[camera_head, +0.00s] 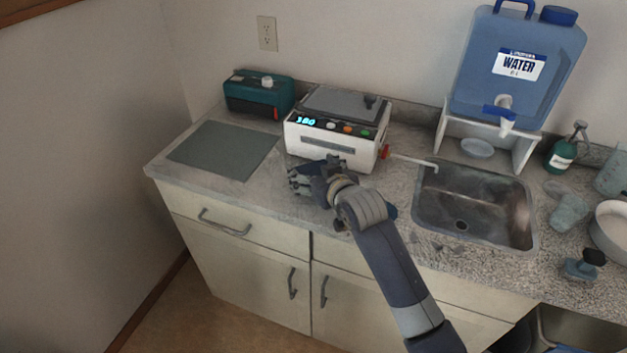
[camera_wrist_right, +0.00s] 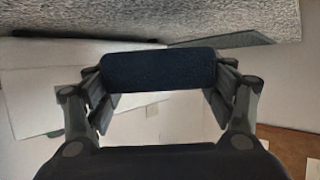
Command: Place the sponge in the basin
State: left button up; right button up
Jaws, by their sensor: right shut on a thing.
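My right gripper (camera_head: 308,178) is over the counter in front of the white device, left of the basin. In the right wrist view, my right gripper (camera_wrist_right: 158,80) is shut on a dark navy block, the sponge (camera_wrist_right: 158,70), held across between both fingers. In the head view the sponge is hard to make out against the dark gripper. The basin (camera_head: 462,224) is a metal sink sunk in the counter, right of my right gripper, and looks empty with a drain at its bottom. My left gripper is not in view.
The white device (camera_head: 318,141) with a lit display stands behind my gripper. A blue water container (camera_head: 478,75) on a white stand is behind the basin. A grey mat (camera_head: 222,150) lies left. A soap bottle (camera_head: 560,157), a dark-handled brush (camera_head: 582,266) and a white bowl (camera_head: 598,232) are right.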

jog(key=shift+f+p, duration=0.3)
jog(key=shift+f, duration=1.45)
jog(key=shift+f, duration=0.2)
jog(key=o, duration=0.9)
jog(key=shift+c, duration=0.2)
jog(key=shift+r, duration=0.1)
